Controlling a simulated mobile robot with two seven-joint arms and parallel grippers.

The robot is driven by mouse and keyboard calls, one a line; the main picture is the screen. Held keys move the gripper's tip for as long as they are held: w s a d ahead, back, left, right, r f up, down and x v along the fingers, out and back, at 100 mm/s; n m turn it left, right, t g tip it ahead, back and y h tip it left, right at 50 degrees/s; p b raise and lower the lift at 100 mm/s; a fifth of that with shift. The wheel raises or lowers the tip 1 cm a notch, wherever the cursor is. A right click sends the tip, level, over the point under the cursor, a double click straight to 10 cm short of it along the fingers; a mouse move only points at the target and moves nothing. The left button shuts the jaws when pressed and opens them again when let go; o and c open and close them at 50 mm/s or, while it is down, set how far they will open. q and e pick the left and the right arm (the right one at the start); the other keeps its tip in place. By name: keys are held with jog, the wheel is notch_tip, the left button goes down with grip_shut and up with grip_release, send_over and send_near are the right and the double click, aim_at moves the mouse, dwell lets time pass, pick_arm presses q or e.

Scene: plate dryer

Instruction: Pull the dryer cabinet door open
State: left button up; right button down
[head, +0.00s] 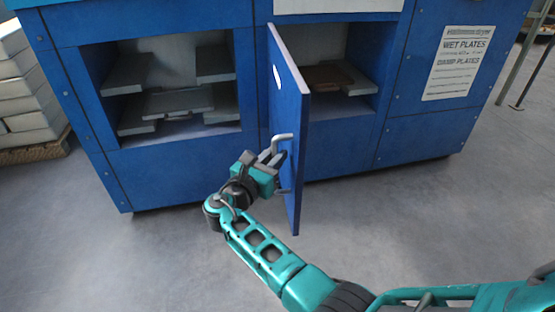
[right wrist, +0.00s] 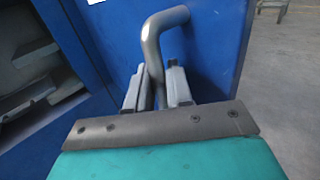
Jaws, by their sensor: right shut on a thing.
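The blue dryer cabinet door (head: 292,110) stands swung well out from the cabinet, seen nearly edge-on in the head view. Its bent grey metal handle (head: 281,139) is on the door's outer face. My right gripper (head: 268,164) is at the handle. In the right wrist view, the two grey fingers (right wrist: 160,88) are on either side of the handle bar (right wrist: 151,42), shut on it. The blue door surface (right wrist: 215,45) is right behind the fingers. The lower part of the handle is partly hidden by the gripper. My left gripper does not show.
The blue cabinet (head: 180,165) has an open left compartment with several grey slabs (head: 178,102). The right compartment behind the door holds a brown slab (head: 325,76) and grey ones. Stacked pale blocks (head: 25,95) stand at far left. The grey floor in front is clear.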

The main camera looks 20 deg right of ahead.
jog(key=shift+w+d+r, duration=0.1)
jog(key=shift+w+r, duration=0.15)
jog(key=c, duration=1.2)
grip_release()
jog(key=shift+w+f, duration=0.15)
jog(key=shift+f, duration=0.05)
jog(key=shift+s, duration=0.2)
